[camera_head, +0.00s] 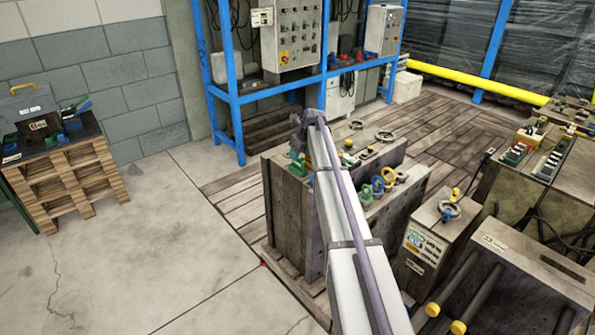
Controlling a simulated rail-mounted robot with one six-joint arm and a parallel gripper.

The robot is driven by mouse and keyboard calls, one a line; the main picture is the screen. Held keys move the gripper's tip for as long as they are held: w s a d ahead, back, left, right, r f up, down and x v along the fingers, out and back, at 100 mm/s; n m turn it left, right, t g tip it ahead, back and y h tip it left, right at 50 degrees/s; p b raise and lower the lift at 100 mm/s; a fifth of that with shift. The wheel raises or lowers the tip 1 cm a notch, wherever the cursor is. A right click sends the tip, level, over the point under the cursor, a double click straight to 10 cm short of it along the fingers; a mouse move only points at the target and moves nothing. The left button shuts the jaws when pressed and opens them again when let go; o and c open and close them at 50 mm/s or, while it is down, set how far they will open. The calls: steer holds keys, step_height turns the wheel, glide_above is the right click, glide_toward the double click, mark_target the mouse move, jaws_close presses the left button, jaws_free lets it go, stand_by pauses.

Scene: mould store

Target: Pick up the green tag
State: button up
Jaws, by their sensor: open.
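My arm reaches up from the bottom of the view and over this block. My gripper (297,143) is at its far end, dark and small, close above the green piece. It is open. I cannot tell whether it touches the piece. My arm hides part of the block's top.
Blue, green and yellow rings (378,183) stand on the block right of my arm. A smaller labelled block (430,240) and a block with yellow-capped rods (505,270) are at right. A pallet stack (65,180) stands left. The concrete floor (150,250) between is clear.

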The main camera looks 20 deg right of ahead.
mark_target(298, 164)
steer(key=b+x, duration=0.5)
steer(key=shift+f, duration=0.2)
steer(key=shift+r, duration=0.3)
steer(key=shift+p, duration=0.3)
jaws_close()
